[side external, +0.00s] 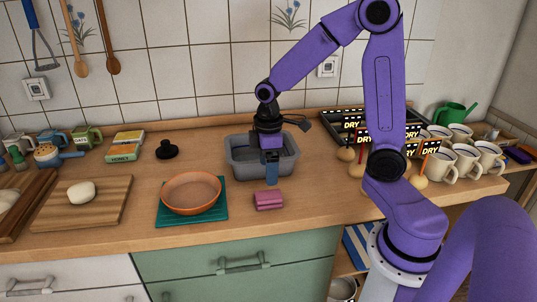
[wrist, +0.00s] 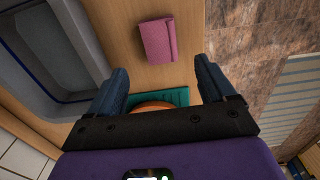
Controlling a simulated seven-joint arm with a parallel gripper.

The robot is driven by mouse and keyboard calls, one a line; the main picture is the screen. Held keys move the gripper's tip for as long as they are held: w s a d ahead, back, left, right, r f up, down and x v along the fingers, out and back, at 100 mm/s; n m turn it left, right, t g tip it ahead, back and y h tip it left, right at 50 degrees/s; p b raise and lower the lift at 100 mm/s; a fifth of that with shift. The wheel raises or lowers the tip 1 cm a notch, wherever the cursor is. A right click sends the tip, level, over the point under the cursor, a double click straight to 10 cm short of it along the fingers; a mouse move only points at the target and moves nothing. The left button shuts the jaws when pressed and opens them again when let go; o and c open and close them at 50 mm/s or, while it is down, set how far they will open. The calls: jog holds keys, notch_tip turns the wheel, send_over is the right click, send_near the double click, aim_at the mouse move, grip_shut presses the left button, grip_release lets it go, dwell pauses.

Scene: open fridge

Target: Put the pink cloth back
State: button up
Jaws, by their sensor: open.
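The pink cloth (side external: 268,200), folded into a small block, lies on the wooden counter in front of the grey basin (side external: 243,174). It also shows in the wrist view (wrist: 158,41), at the upper middle, with bare counter around it. My gripper (side external: 271,180) points down at the basin's front edge, just behind the cloth and apart from it. In the wrist view its two blue fingers (wrist: 161,66) are spread wide with nothing between them. The side view shows the fingers nearly edge-on.
An orange bowl (side external: 191,191) on a teal mat (side external: 217,213) stands left of the cloth. Several mugs (side external: 467,158) and "DRY" signs (side external: 430,146) stand at the right. A cutting board (side external: 100,207) lies at the left. The counter's front edge is close to the cloth.

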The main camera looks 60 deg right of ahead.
jog(key=s+a+r+n, duration=0.1)
jog(key=s+a, duration=0.3)
jog(key=s, duration=0.6)
jog(key=s+a+r+n, duration=0.2)
jog(key=s+a+r, duration=0.1)
jog(key=s, duration=0.7)
jog(key=shift+s+a+n, duration=0.25)
jog(key=shift+a+n, duration=0.05)
jog(key=shift+a, duration=0.25)
